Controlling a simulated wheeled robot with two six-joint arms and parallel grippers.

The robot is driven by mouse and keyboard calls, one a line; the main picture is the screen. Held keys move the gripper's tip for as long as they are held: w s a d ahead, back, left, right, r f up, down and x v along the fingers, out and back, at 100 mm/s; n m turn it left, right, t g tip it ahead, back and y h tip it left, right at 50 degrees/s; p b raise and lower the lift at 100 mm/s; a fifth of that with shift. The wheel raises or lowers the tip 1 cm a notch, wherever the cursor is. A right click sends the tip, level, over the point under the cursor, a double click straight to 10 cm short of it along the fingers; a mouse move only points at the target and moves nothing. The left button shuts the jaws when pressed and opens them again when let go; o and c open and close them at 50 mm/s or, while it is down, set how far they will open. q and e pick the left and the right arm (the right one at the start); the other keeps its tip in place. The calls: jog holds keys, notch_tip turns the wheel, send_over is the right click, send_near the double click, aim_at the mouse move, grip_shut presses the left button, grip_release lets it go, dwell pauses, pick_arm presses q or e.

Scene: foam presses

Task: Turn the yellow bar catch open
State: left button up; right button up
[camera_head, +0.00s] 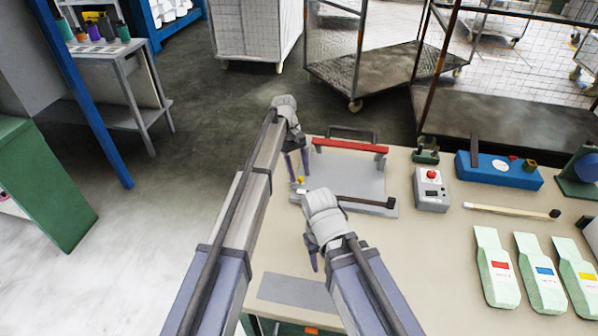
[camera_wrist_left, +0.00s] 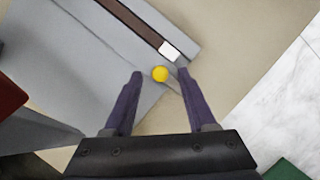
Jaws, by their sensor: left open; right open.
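The yellow bar catch shows as a round yellow knob (camera_wrist_left: 160,74) in the left wrist view, on a thin grey stem by the corner of a grey press plate (camera_wrist_left: 62,75). In the head view the knob (camera_head: 300,180) is small, at the plate's left edge. My left gripper (camera_head: 297,170) points down over it, open. In the left wrist view its fingertips (camera_wrist_left: 160,76) stand either side of the knob, with gaps on both sides. A dark bar (camera_wrist_left: 130,25) with a white end crosses the plate beside the knob. My right gripper (camera_head: 308,238) is open and empty, nearer the front.
A red bar (camera_head: 350,146) spans the back of the press. A grey mat (camera_head: 296,291) lies in front.

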pick_arm(q)
jog(key=p+v, duration=0.6)
jog(key=v, duration=0.1)
jog(key=shift+r+p, duration=0.2)
jog(key=shift+p, duration=0.1)
jog(key=shift+w+a, duration=0.1)
jog(key=shift+w, duration=0.05)
jog(key=s+a+m+t+y, duration=0.1)
jog(key=s+m, duration=0.2)
jog(key=s, duration=0.8)
jog(key=s+a+f+m+t+y, duration=0.1)
jog(key=s+m, duration=0.3)
jog(key=s, duration=0.8)
jog(key=s+a+f+m+t+y+b, duration=0.1)
jog(key=s+m, duration=0.2)
jog(key=s, duration=0.8)
jog(key=shift+s+a+f+y, duration=0.25)
jog(key=shift+s+a+y, duration=0.05)
